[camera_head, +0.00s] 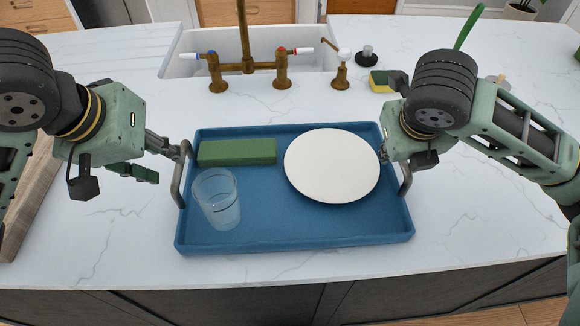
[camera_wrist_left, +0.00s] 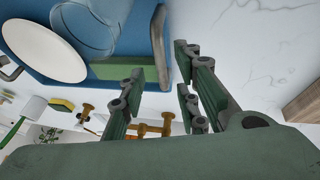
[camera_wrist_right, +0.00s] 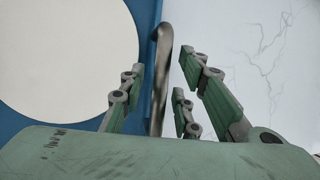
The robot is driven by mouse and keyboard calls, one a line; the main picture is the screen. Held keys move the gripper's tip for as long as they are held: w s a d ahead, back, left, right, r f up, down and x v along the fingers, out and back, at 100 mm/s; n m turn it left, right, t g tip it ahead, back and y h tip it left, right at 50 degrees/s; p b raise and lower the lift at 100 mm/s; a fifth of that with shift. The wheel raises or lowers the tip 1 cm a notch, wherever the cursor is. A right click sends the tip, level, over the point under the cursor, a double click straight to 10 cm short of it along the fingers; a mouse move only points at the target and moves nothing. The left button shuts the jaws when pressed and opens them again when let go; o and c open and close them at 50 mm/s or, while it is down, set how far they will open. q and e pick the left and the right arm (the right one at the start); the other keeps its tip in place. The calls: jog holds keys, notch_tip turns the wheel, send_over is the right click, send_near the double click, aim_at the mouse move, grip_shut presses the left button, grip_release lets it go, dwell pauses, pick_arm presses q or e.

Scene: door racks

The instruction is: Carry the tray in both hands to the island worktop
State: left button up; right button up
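The blue tray (camera_head: 310,235) lies flat on a white marble worktop (camera_head: 480,225). It bears a green box (camera_head: 237,152), a clear glass (camera_head: 217,205) standing upright and a round white plate (camera_head: 332,165). My left gripper (camera_head: 166,160) is at the tray's left handle (camera_head: 180,178). In the left wrist view its fingers (camera_wrist_left: 160,95) are apart, with the handle (camera_wrist_left: 158,45) ahead of the gap. My right gripper (camera_head: 396,165) is at the right handle (camera_head: 405,178) and hides part of it. In the right wrist view its fingers (camera_wrist_right: 160,95) are apart, with the handle (camera_wrist_right: 162,65) between them.
A white sink (camera_head: 300,60) with a brass tap (camera_head: 246,62) lies behind the tray. A yellow sponge (camera_head: 380,82) and a dark round item (camera_head: 367,57) stand to its right. A wooden board (camera_head: 35,190) lies at the far left. Bare worktop surrounds the tray.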

jog(key=shift+r, duration=0.1)
jog(key=shift+s+a+r, duration=0.1)
jog(key=shift+s+r, duration=0.05)
jog(key=shift+r, duration=0.4)
pick_arm(q)
jog(key=v, duration=0.5)
jog(key=shift+s+r, duration=0.1)
jog(key=shift+r, duration=0.05)
pick_arm(e)
jog(key=v, duration=1)
jog(key=shift+s+r, duration=0.2)
jog(key=shift+s, duration=0.05)
pick_arm(q)
jog(key=shift+r, duration=0.1)
pick_arm(e)
jog(key=shift+r, duration=0.1)
